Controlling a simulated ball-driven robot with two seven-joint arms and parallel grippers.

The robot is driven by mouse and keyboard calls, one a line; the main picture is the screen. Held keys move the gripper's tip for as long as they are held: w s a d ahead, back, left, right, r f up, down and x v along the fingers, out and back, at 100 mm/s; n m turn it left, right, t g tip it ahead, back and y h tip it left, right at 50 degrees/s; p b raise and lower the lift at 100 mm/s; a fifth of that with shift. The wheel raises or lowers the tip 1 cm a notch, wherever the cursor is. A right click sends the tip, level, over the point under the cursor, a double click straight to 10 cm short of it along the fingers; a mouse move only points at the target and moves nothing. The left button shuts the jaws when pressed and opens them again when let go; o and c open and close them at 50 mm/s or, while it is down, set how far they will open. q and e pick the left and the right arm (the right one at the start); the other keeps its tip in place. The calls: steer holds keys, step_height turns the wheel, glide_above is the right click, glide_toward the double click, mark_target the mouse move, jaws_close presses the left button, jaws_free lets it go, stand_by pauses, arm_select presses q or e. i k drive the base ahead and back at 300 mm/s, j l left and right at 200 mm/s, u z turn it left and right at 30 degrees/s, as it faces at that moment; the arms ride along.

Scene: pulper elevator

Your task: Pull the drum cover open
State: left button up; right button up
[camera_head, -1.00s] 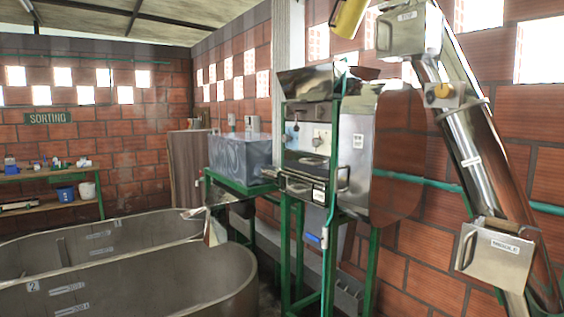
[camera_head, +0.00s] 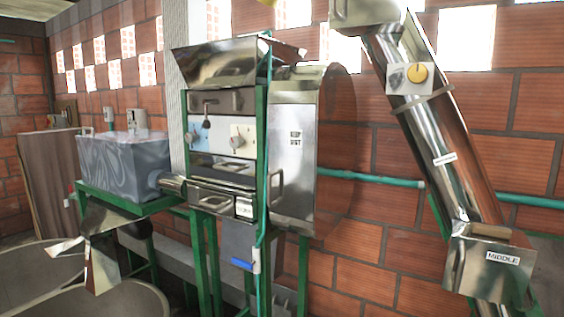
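The pulper (camera_head: 222,130) stands on green legs in the middle of the view, with a metal hopper (camera_head: 222,55) on top. A grey metal panel with a small label, apparently the drum cover (camera_head: 294,165), sits on its right side and looks shut. A bar handle (camera_head: 277,188) shows at the cover's left edge, beside a green post. Behind the cover is a rounded, brownish drum-like side (camera_head: 337,140). Neither of my grippers is in view.
A steel elevator tube (camera_head: 450,150) slants down at the right to a box labelled MIDDLE (camera_head: 490,268). A grey tank (camera_head: 125,160) stands on a green stand at left. Tub rims (camera_head: 130,292) show at lower left. A green pipe (camera_head: 380,180) runs along the brick wall.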

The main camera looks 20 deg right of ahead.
mark_target(240, 174)
steer(key=i+l+z, duration=0.2)
steer(key=i+z, duration=0.2)
steer(key=i+l+z, duration=0.1)
steer(key=i+z, duration=0.7)
steer(key=i+u, duration=0.15)
steer(key=k, duration=0.05)
